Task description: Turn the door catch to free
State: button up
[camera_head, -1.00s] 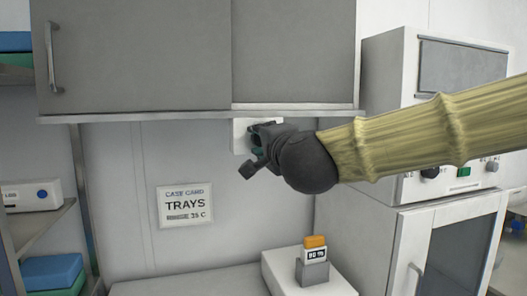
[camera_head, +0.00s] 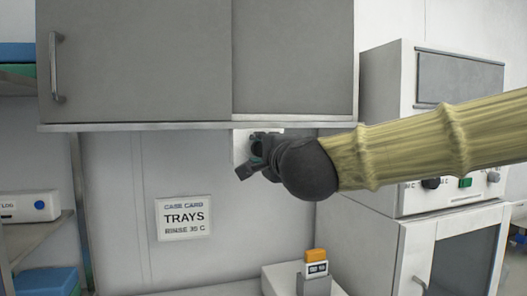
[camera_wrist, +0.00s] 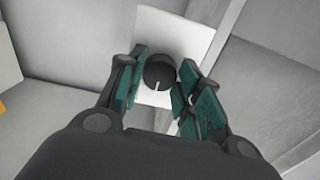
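A dark round knob (camera_wrist: 159,72) with a white pointer line sits on a square white plate (camera_wrist: 152,28); I take it for the door catch. In the wrist view the line points toward the bottom of the picture. My gripper (camera_wrist: 163,82) is open, with its green-padded fingers on either side of the knob. The left pads look very close to it; whether any pad touches cannot be told. In the head view my gripper (camera_head: 256,158) is in front of the plate (camera_head: 240,142), below the wall cupboard, and hides the knob.
The wall cupboard (camera_head: 140,60) overhangs my gripper closely. A grey-white appliance (camera_head: 380,90) and a glass-door cabinet (camera_head: 415,245) stand at the right. A sign (camera_head: 184,218) is on the wall. A small orange-topped item (camera_head: 316,262) stands on a white block below my arm.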

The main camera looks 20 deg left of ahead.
jog(key=o, duration=0.3)
jog(key=v, duration=1.2)
